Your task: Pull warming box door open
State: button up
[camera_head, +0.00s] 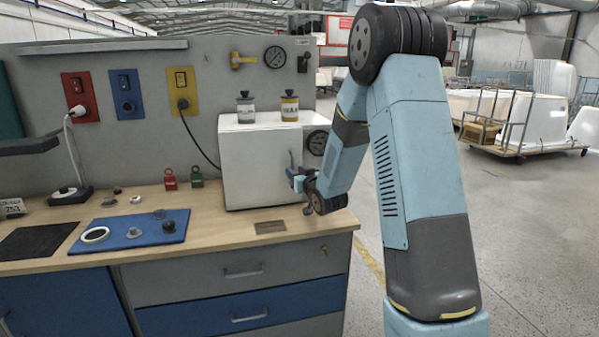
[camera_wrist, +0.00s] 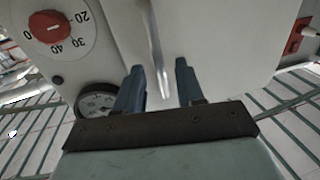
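The warming box (camera_head: 262,165) is a white box standing on the wooden bench. Its door (camera_wrist: 230,40) is a plain white panel in the wrist view; I see no clear gap at its edge. A thin metal bar handle (camera_wrist: 154,45) stands out from it and shows in the head view at the box's right side (camera_head: 291,159). My gripper (camera_wrist: 159,68) is open, with its two blue fingers on either side of the handle's end. A gap shows between the handle and each finger. In the head view my gripper (camera_head: 298,178) is close to the door.
Two jars (camera_head: 289,107) stand on the box. A red dial knob (camera_wrist: 48,27) and a round gauge (camera_wrist: 97,99) are beside the door. Red and green padlocks (camera_head: 197,177) and a blue mat (camera_head: 130,230) with small parts lie left on the bench.

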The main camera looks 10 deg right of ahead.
jog(key=shift+w+a, duration=0.15)
jog(key=shift+w, duration=0.7)
grip_shut()
